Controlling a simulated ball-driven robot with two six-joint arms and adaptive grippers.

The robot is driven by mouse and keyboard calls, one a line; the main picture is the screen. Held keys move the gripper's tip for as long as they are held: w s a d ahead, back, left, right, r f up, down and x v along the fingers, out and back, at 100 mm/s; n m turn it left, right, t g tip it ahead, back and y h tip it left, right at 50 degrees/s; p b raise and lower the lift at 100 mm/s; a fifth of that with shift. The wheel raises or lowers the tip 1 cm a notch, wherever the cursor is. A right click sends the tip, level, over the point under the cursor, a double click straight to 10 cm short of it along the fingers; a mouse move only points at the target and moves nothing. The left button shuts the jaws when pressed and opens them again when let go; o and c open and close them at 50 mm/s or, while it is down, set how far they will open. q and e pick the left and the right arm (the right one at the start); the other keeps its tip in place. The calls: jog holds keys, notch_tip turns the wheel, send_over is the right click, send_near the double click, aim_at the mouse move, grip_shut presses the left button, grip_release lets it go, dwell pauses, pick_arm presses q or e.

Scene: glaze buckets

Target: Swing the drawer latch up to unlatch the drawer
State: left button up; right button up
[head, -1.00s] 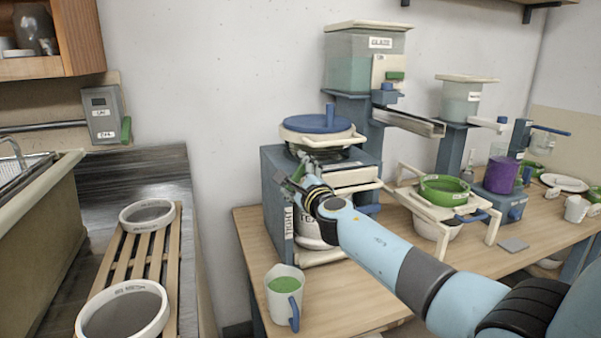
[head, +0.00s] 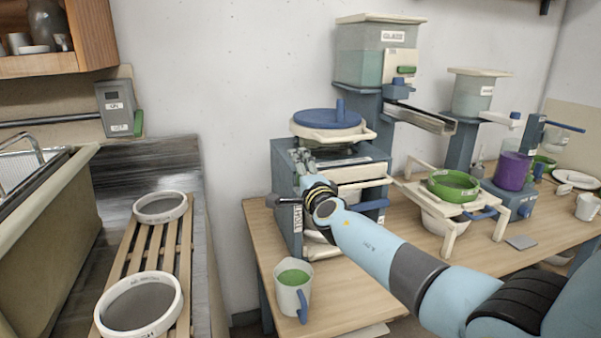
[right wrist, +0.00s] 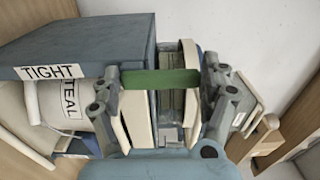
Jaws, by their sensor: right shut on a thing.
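The drawer latch shows in the right wrist view as a green bar (right wrist: 160,80) running crosswise between my fingers. My right gripper (right wrist: 160,100) is shut on this bar, one finger at each end. In the head view my right gripper (head: 308,165) is at the front left of the blue-grey cabinet (head: 285,165), and its fingers point up. It hides the latch there. Cream drawer fronts (head: 362,173) show right of the gripper. My left gripper is not in view.
A grey rod (head: 280,202) juts left from the cabinet by the TIGHT label (head: 298,219). A mug of green glaze (head: 293,290) stands near the table's front edge. A blue-lidded pot (head: 328,120) sits on top. A stand with a green bowl (head: 453,186) is right.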

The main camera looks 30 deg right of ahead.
jog(key=shift+f, duration=0.1)
dwell(0.3)
jog(key=o, duration=1.7)
jog(key=shift+c, duration=0.2)
jog(key=v, duration=0.7)
jog(key=shift+s+a, duration=0.15)
jog(key=shift+s, duration=0.1)
